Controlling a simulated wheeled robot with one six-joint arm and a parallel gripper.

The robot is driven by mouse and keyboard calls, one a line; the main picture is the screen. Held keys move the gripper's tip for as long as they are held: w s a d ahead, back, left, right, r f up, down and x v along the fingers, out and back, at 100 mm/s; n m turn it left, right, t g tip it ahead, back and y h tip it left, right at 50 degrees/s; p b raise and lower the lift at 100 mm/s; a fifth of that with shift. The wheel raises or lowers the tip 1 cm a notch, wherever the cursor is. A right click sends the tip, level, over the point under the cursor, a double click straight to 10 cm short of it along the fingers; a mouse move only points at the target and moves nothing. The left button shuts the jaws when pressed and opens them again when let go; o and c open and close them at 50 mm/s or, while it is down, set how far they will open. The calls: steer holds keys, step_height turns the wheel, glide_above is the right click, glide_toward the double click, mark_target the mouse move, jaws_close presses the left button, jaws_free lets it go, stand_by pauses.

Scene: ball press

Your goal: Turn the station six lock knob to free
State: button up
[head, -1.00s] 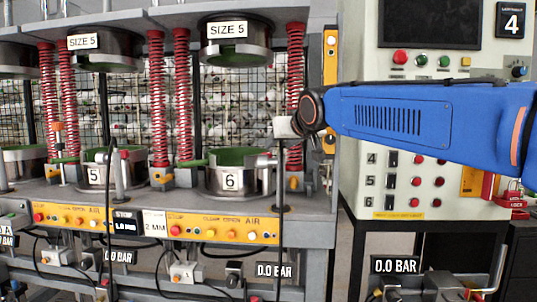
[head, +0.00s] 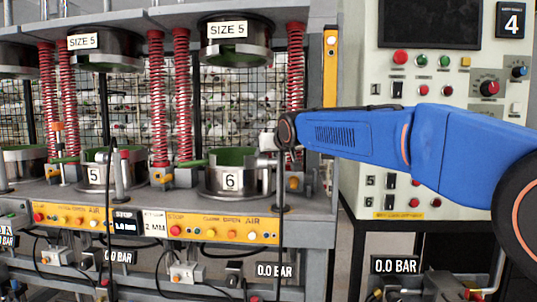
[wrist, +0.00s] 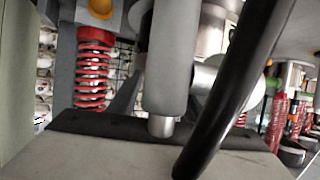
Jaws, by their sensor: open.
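Station 6 is a round steel mould (head: 228,182) with a "6" label and a green inside, on the press bench. An orange knob (head: 293,184) sits on a small grey block at the foot of the red spring right of it. I take it for the lock knob, but no marking on it is readable. An orange knob also shows at the top of the wrist view (wrist: 100,8), beside a red spring. My gripper (head: 267,139) is a small pale shape above the right side of station 6, apart from the knob. It is open and empty; its fingertips are hard to make out.
A steel cylinder (head: 267,160) projects at the mould's right side. A thin black rod or cable (head: 281,220) hangs past the knob's left. A yellow button strip (head: 225,229) runs along the bench front. The control cabinet (head: 355,150) stands at right.

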steer(key=c, duration=1.1)
steer(key=shift+o, duration=0.2)
steer(key=shift+d+f+n+g+y, duration=0.1)
steer(key=shift+f+n+g+y, duration=0.2)
steer(key=shift+n, duration=0.1)
steer(key=shift+r+n+g+y, duration=0.15)
steer(key=shift+n+g+y, duration=0.15)
steer(key=shift+n+y, duration=0.15)
steer(key=o, duration=1.1)
steer(key=shift+c, duration=0.2)
steer(key=shift+r, duration=0.1)
